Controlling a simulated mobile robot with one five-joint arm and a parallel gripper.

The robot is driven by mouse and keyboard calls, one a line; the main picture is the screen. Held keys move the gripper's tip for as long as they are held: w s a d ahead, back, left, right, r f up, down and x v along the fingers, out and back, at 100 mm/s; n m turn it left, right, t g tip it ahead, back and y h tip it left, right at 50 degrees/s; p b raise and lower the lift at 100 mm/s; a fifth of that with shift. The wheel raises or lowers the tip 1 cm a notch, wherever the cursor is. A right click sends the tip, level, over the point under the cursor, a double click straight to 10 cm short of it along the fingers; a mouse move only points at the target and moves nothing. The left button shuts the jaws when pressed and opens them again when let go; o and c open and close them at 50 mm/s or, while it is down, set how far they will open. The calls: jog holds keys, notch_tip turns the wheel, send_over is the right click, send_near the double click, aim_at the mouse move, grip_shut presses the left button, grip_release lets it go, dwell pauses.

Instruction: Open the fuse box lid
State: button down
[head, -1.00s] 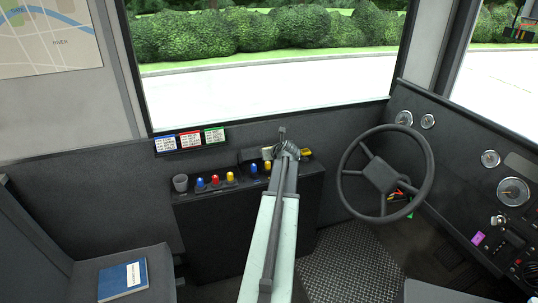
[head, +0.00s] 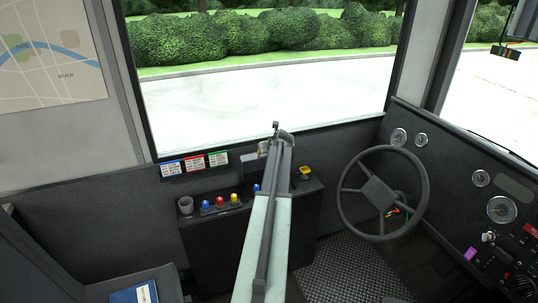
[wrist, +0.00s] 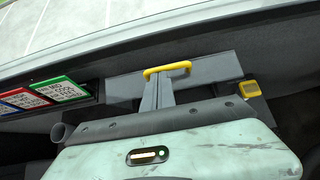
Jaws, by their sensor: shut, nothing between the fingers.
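The fuse box lid (wrist: 206,72) is a grey panel with a yellow handle (wrist: 167,69) on the console, in the upper middle of the wrist view. In the head view my arm hides most of it, and a small grey part (head: 248,157) shows left of the arm. My gripper (wrist: 159,82) is shut and empty. Its fingertips overlap the lid just below the handle in the wrist view; I cannot tell whether they touch it. In the head view my gripper (head: 276,127) is in front of the window. How far the lid is tilted is unclear.
The console holds a grey cup (head: 185,205), coloured knobs (head: 220,202) and a yellow switch (head: 304,171). Label cards (head: 194,164) stand behind. The steering wheel (head: 382,194) is at right, and a blue book (head: 133,293) lies on the seat. Diamond-plate floor is at centre right.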

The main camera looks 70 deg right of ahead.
jog(key=shift+w+d+r+p, duration=0.25)
jog(key=shift+w+d+r, duration=0.15)
jog(key=shift+w+d, duration=0.3)
jog(key=shift+w+d+r+p, duration=0.25)
jog(key=shift+w+d+r, duration=0.1)
jog(key=shift+w+d, duration=0.35)
jog(key=shift+s+d, duration=0.1)
jog(key=shift+d, duration=0.05)
jog(key=r+p, duration=0.3)
jog(key=d+r+p, duration=0.1)
jog(key=r+p, duration=0.2)
jog(key=w+r+p, duration=0.1)
jog(key=r+p, duration=0.2)
jog(key=shift+d+r+p, duration=0.35)
jog(key=shift+d+p, duration=0.05)
jog(key=shift+w, duration=0.1)
